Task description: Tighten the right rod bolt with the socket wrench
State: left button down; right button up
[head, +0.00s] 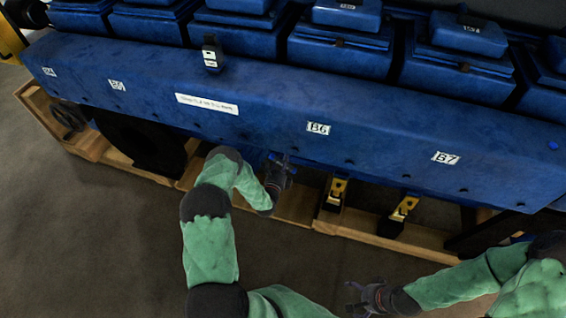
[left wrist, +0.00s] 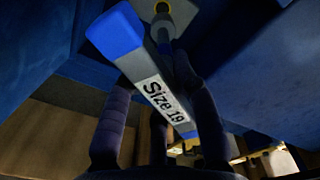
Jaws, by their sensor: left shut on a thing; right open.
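The socket wrench (left wrist: 165,98) is grey with blue ends and a "Size 19" label, and it fills the middle of the left wrist view. My left gripper (left wrist: 154,78) is shut around its handle. A grey cylindrical part (left wrist: 166,30) runs from behind the handle up to a yellowish round end at the top; I cannot tell whether it sits on a bolt. In the head view my left gripper (head: 279,172) reaches under the lower edge of the blue engine (head: 270,115). My right gripper (head: 366,297) is open and empty, low over the floor. The right rod bolt is not clearly visible.
A wooden pallet frame (head: 295,206) runs under the engine. The engine's B6 (head: 318,128) and B7 (head: 445,158) labels face up. The floor (head: 90,240) in front is clear.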

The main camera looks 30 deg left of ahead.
pick_arm(q)
jog(key=n, duration=0.4)
jog(key=shift+w, duration=0.4)
jog(key=n, duration=0.3)
jog(key=n+b, duration=0.1)
jog(key=shift+w+n, duration=0.3)
jog(key=shift+n, duration=0.1)
jog(key=n, duration=0.4)
jog(key=shift+w+b, duration=0.3)
jog(key=shift+w, duration=0.05)
jog(key=n, duration=0.5)
jog(key=shift+w+r+n+b, duration=0.1)
jog(key=shift+w+n+b, duration=0.2)
jog(key=shift+b, duration=0.1)
jog(key=shift+b+x, duration=0.75)
jog(key=shift+x, duration=0.35)
jog(key=shift+w+a, duration=0.1)
jog(key=shift+w, duration=0.4)
jog(key=shift+r, duration=0.2)
jog(key=shift+w, duration=0.15)
